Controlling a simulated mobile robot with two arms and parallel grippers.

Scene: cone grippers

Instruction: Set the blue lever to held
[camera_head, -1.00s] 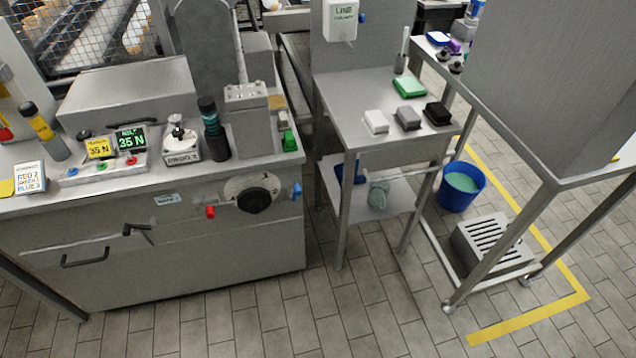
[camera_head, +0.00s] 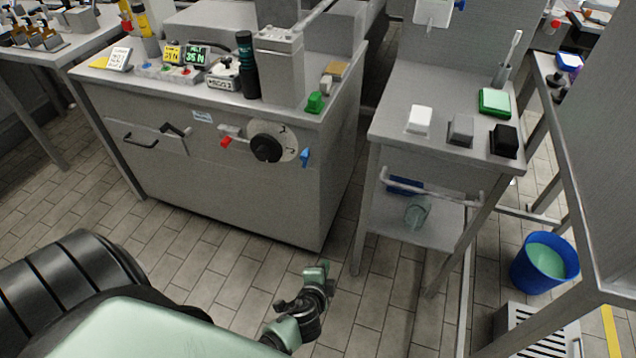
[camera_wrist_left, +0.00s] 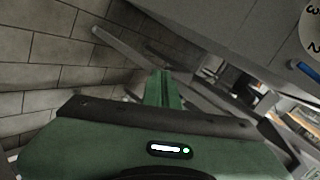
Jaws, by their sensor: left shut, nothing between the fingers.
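The blue lever (camera_head: 305,157) is on the front of the grey machine, just right of the dial (camera_head: 266,148). It points roughly up and down, slightly tilted. It also shows at the right edge in the left wrist view (camera_wrist_left: 308,71), beside part of the numbered dial plate. My left gripper (camera_head: 326,275) is below and in front of the machine in the head view, clear of the lever. Its green fingers (camera_wrist_left: 162,76) are together and empty in the left wrist view. My right gripper is not in view.
A red lever (camera_head: 226,142) is left of the dial. A green block (camera_head: 314,102) sits on the machine's top edge. A steel side table (camera_head: 393,130) stands to the right, with a blue bucket (camera_head: 519,278) beyond it. Tiled floor lies open before the machine.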

